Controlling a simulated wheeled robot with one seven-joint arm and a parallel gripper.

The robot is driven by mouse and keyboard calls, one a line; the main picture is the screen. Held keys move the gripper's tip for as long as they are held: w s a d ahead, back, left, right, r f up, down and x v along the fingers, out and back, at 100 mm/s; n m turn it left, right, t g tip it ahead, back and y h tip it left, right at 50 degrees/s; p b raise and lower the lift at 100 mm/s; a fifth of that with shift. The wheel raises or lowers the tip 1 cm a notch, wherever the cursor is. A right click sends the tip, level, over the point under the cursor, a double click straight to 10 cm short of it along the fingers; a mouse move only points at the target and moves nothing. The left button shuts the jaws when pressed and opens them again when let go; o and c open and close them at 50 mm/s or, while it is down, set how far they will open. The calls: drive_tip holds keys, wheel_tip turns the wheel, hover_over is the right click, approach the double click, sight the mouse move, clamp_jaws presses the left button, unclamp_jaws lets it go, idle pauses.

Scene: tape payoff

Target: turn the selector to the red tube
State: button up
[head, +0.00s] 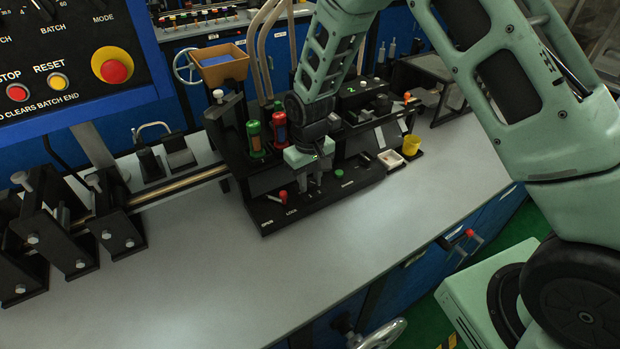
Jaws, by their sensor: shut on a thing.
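The red tube (279,129) stands upright in the black machine block, just left of my wrist. A green tube (254,138) stands beside it on the left. My gripper (315,188) points down at the black control panel (270,216) in front of the tubes. Its fingers are shut on the selector, a small dark part at the panel. The fingers mostly hide the selector, so which way it points cannot be told.
A red-tipped lever (283,196) stands close left of my gripper, and a green button (339,174) lies close right. A yellow cup (411,147) and white tray (391,159) stand further right. The grey bench top (230,285) is clear in front.

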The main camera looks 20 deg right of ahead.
sight(309, 182)
drive_tip(key=o, duration=1)
drive_tip(key=shift+c, duration=0.2)
wheel_tip(309, 182, up, 18)
drive_tip(key=b, duration=0.2)
drive_tip(key=shift+a+f+b, duration=0.15)
drive_tip(key=shift+f+b, duration=0.1)
drive_tip(key=shift+b, duration=0.05)
drive_tip(key=s+a+n, duration=0.2)
drive_tip(key=s+a, duration=0.1)
drive_tip(key=s, duration=1.2)
drive_tip(key=s+a+n, duration=0.3)
drive_tip(key=s, duration=1.1)
drive_tip(key=shift+s+y, duration=0.4)
